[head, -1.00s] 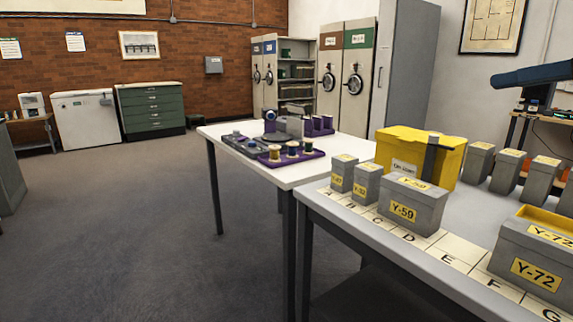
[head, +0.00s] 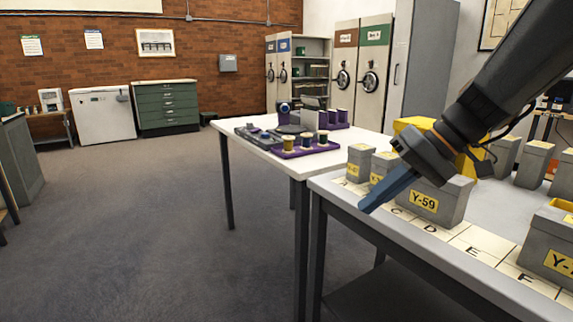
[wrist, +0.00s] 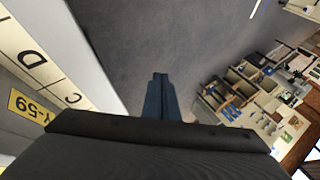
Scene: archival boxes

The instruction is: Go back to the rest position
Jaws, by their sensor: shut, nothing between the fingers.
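My gripper (head: 388,190) is at the right in the head view, on the end of my dark arm. Its blue fingers are together with nothing between them and point down and left. They appear in front of the small grey boxes at the near edge of the grey table. In the wrist view the closed fingers (wrist: 159,95) stand out over the carpet, beside the table edge.
The grey table (head: 465,240) holds the Y-59 box (head: 440,205), other grey boxes and a yellow bin (head: 412,124), partly hidden by my arm. A white table (head: 275,160) with spools stands beyond. Carpet (head: 130,230) at left is clear.

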